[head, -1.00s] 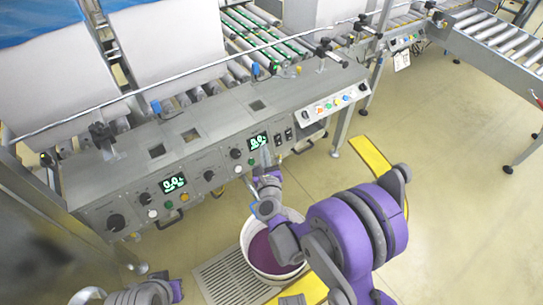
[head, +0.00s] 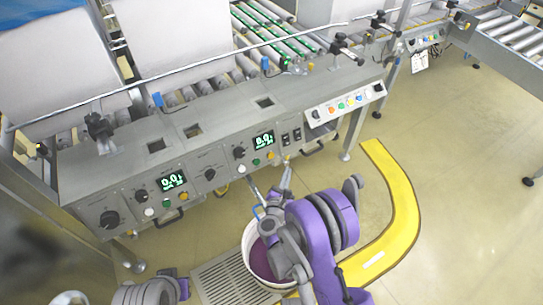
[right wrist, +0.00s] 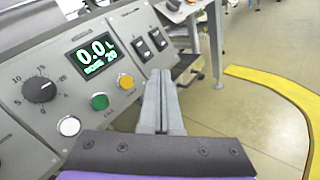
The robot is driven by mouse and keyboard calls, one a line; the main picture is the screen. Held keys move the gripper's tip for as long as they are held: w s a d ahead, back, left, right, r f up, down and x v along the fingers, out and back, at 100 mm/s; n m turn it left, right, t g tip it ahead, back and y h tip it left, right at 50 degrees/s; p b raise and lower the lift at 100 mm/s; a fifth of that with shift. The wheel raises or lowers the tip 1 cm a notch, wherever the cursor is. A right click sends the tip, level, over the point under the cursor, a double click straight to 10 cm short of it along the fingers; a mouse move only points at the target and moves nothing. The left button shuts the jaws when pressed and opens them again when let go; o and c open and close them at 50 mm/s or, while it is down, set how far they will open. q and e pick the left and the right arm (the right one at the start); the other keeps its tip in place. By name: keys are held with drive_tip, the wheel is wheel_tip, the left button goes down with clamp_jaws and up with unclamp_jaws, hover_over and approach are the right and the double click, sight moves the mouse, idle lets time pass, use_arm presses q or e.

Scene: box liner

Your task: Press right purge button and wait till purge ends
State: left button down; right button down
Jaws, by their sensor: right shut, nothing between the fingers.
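The right control panel carries a lit green display (head: 264,140) and a row of white, green (head: 256,162) and yellow (head: 270,155) buttons. The labels are too small to read, so I cannot tell which is the purge button. In the right wrist view the display (right wrist: 94,53) reads 0.0 L; the white (right wrist: 69,126), green (right wrist: 99,101) and yellow (right wrist: 125,81) buttons are clear. My right gripper (head: 287,168) is shut and empty. In the right wrist view its fingertips (right wrist: 160,78) show just right of the yellow button, apparently apart from it. My left gripper is out of view.
Two black switches (right wrist: 149,45) sit near my fingertips. A yellow floor strip (head: 403,205) curves on the right.

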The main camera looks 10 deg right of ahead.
sight(271, 155)
drive_tip(key=w+a+f+b, duration=0.1)
drive_tip(key=w+a+f, duration=0.2)
drive_tip(key=w, duration=0.4)
drive_tip(key=shift+w, duration=0.25)
drive_tip(key=shift+w+a, duration=0.1)
drive_tip(key=shift+w, duration=0.05)
idle(1.8)
drive_tip(key=shift+w+a+f+b, duration=0.1)
drive_tip(key=shift+w+b, duration=0.1)
drive_tip(key=shift+b, duration=0.2)
drive_tip(key=shift+w+a+f, duration=0.1)
drive_tip(key=shift+w+a, duration=0.05)
drive_tip(key=shift+w, duration=0.2)
idle(1.2)
drive_tip(key=shift+s, duration=0.1)
drive_tip(key=shift+s+d+r, duration=0.25)
drive_tip(key=shift+s+d, duration=0.05)
drive_tip(key=shift+s, duration=0.3)
